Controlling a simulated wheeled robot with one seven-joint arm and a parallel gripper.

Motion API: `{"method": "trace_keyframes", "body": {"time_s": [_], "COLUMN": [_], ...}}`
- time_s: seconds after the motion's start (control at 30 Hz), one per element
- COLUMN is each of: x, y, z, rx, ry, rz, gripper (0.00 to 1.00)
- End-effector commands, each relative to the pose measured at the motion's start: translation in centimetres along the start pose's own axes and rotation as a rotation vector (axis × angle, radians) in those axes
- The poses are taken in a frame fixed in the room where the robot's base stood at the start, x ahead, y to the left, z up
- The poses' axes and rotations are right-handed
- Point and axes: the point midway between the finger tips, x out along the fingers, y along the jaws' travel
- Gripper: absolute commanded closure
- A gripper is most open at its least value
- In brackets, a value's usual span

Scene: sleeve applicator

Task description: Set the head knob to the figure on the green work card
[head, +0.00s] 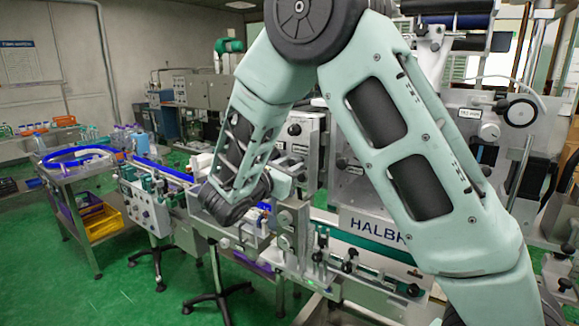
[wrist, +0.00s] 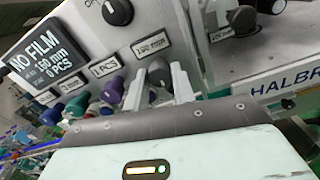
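In the wrist view my gripper (wrist: 160,76) is open. Its two pale fingers stand on either side of a grey knob (wrist: 158,72), with a small gap showing; I cannot tell whether either finger touches it. A small label above this knob seems to read 150 mm (wrist: 152,44). I cannot make out a label naming any knob as the head knob. The display (wrist: 40,60) on the same panel reads NO FILM, 150 mm and 0 PCS. In the head view my gripper is largely hidden by my wrist. I see no green work card in either view.
Beside the grey knob are purple (wrist: 112,90), green (wrist: 75,105) and blue (wrist: 53,113) knobs, with a black knob (wrist: 118,12) above. Another dark knob (wrist: 242,20) is to the right. In the head view a steel cart (head: 75,165) stands at left on open green floor.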

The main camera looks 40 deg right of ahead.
Motion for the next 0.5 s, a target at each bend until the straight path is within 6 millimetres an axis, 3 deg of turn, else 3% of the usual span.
{"method": "trace_keyframes", "body": {"time_s": [0.5], "x": [-0.09], "y": [-0.07], "z": [-0.42], "rx": [0.092], "ry": [0.000], "rz": [0.001], "gripper": [0.97]}}
